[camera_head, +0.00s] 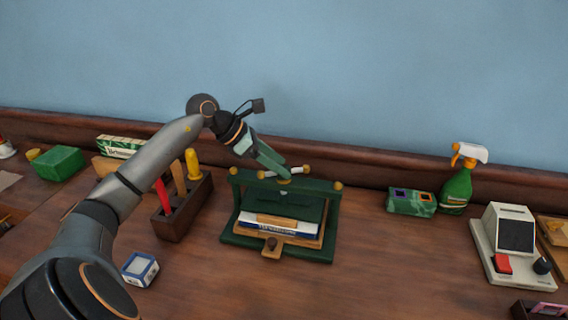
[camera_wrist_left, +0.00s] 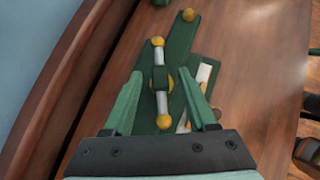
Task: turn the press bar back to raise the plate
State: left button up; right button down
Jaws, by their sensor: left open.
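The green book press (camera_head: 328,222) stands mid-table, its frame topped with yellow knobs. Its press bar (camera_head: 297,170) is a pale rod with yellow ball ends on top of the frame; it also shows in the left wrist view (camera_wrist_left: 161,102). The dark green plate (camera_head: 287,207) is under the top beam, over a small stack with a white-and-blue book (camera_head: 283,228). My left gripper (camera_head: 287,174) is open just above the bar. In the left wrist view its green fingers (camera_wrist_left: 161,100) stand on either side of the bar. Contact cannot be told. My right gripper is out of view.
Left of the press is a wooden tool holder (camera_head: 183,213) with coloured handles, and a blue-white box (camera_head: 140,269). To the right are a green box (camera_head: 411,202), a spray bottle (camera_head: 457,190) and a card machine (camera_head: 511,248). The table in front is clear.

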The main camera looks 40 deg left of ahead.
pick_arm(q)
jog(key=shift+x, duration=1.1)
grip_shut()
